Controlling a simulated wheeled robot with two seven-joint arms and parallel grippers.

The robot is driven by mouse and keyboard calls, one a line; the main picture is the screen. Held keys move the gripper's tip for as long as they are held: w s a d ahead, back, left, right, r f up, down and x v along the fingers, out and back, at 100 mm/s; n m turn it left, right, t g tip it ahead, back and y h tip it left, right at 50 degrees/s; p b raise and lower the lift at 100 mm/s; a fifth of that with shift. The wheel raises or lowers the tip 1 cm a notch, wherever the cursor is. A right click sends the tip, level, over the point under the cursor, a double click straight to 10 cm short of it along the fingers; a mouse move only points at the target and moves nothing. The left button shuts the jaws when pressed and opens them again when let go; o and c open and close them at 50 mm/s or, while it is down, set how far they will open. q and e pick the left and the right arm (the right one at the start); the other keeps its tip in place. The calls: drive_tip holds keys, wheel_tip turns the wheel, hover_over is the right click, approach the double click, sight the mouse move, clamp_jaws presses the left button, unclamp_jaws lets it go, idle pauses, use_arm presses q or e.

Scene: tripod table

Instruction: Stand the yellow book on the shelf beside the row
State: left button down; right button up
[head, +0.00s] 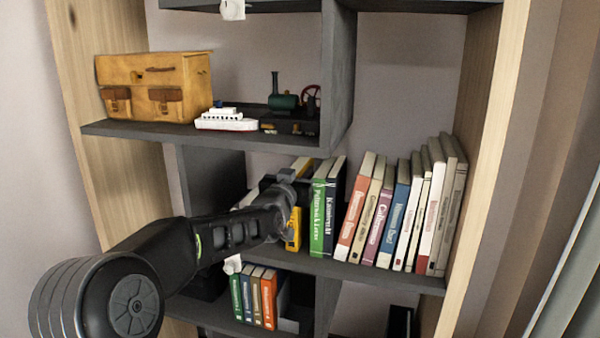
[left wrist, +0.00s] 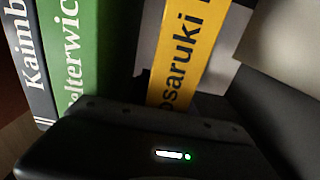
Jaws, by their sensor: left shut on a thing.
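The yellow book (head: 294,230) is upright on the middle shelf, its spine mostly covered by my left gripper (head: 288,200). In the left wrist view the yellow book (left wrist: 192,50) shows its spine with black lettering, just beyond the dark gripper body. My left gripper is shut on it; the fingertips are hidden. The green book (head: 318,215) stands to its right, with a dark-spined book beside it, both upright. In the left wrist view a gap shows between the green book (left wrist: 85,55) and the yellow one. My right gripper is not in view.
Several leaning books (head: 400,215) fill the right of the middle shelf (head: 350,269). A tan case (head: 155,85), a toy ship (head: 226,119) and a steam engine model (head: 285,103) sit on the shelf above. More books (head: 255,295) stand below my arm.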

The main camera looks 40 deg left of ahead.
use_arm(q)
drive_tip(key=shift+r, duration=0.15)
drive_tip(key=c, duration=1.1)
unclamp_jaws()
drive_tip(key=shift+f, duration=0.2)
drive_tip(key=shift+r, duration=0.2)
drive_tip(key=b+v, duration=0.3)
drive_tip(key=v, duration=0.9)
drive_tip(key=shift+f, duration=0.1)
